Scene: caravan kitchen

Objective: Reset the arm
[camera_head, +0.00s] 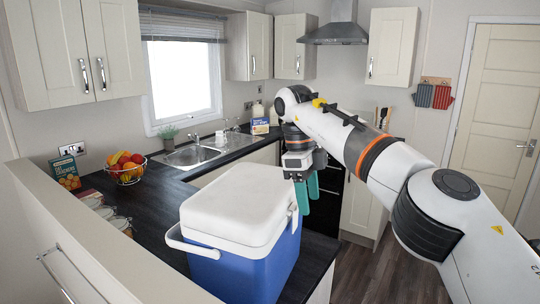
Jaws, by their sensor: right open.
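My right arm (380,160) reaches in from the right edge, over the floor beside the counter. My right gripper (307,192) points down, with its teal fingers open and nothing seen between them. It hangs just past the right side of a blue cooler box (247,272) with a white lid (245,205). I cannot tell whether a finger touches the box. The lid is shut and the white handle (192,246) hangs at its left side. My left gripper is not in view.
The dark counter (150,210) holds a wire fruit basket (126,170), a cracker box (65,172), jars (118,222) and a sink (192,155). A cream partition (80,240) edges the left. Open floor (385,270) lies below my arm.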

